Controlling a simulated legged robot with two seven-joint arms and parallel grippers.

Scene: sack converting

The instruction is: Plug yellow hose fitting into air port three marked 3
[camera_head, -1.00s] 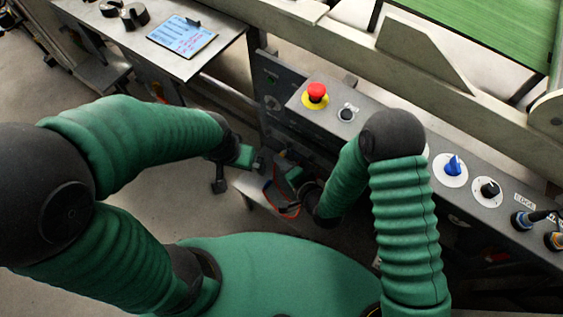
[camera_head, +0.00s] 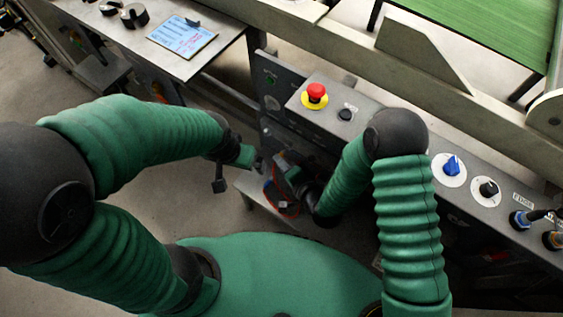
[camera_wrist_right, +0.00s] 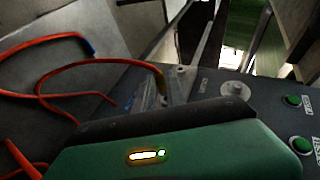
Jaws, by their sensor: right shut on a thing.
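My right gripper (camera_head: 280,162) is at the dark front panel below the red stop button. In the right wrist view its green and black body fills the bottom, and the gripper (camera_wrist_right: 163,92) is shut on the yellow hose fitting (camera_wrist_right: 160,80) at the end of an orange hose. The fitting is close to the panel face; I cannot tell whether it touches a port. The number 3 mark is not readable. My left gripper (camera_head: 256,162) is beside the panel, left of the right one; its fingers are too small to judge.
Another orange hose with a blue end (camera_wrist_right: 88,47) lies at upper left in the wrist view. A round metal fitting (camera_wrist_right: 236,90) and green buttons (camera_wrist_right: 293,100) are on the panel. The red stop button (camera_head: 316,93) and several knobs (camera_head: 452,166) line the console.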

